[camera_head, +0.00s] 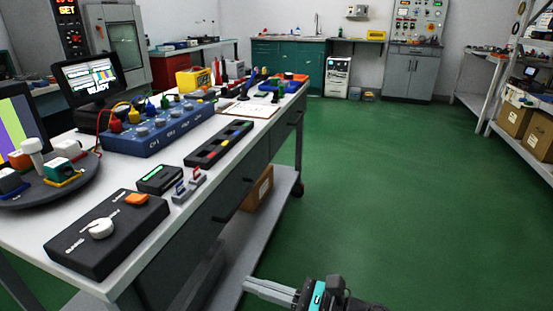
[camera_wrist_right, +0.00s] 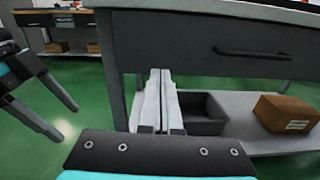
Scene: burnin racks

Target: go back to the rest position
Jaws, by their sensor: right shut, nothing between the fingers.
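My right gripper (camera_head: 250,285) is low in front of the white-topped workbench (camera_head: 129,278), at the bottom of the head view. Its fingers are together with nothing between them. In the right wrist view the same closed fingers (camera_wrist_right: 160,75) point toward the bench's lower part. My left gripper (camera_wrist_right: 68,121) shows at the left edge of the right wrist view, its two fingers apart and empty. The left gripper is outside the head view.
The bench holds a black knob box (camera_head: 78,247), a blue channel unit (camera_head: 140,139) and a round dark tray (camera_head: 60,199). A grey bin (camera_wrist_right: 205,128) and a cardboard box (camera_wrist_right: 283,112) sit on its lower shelf. Green floor (camera_head: 400,190) is clear to the right.

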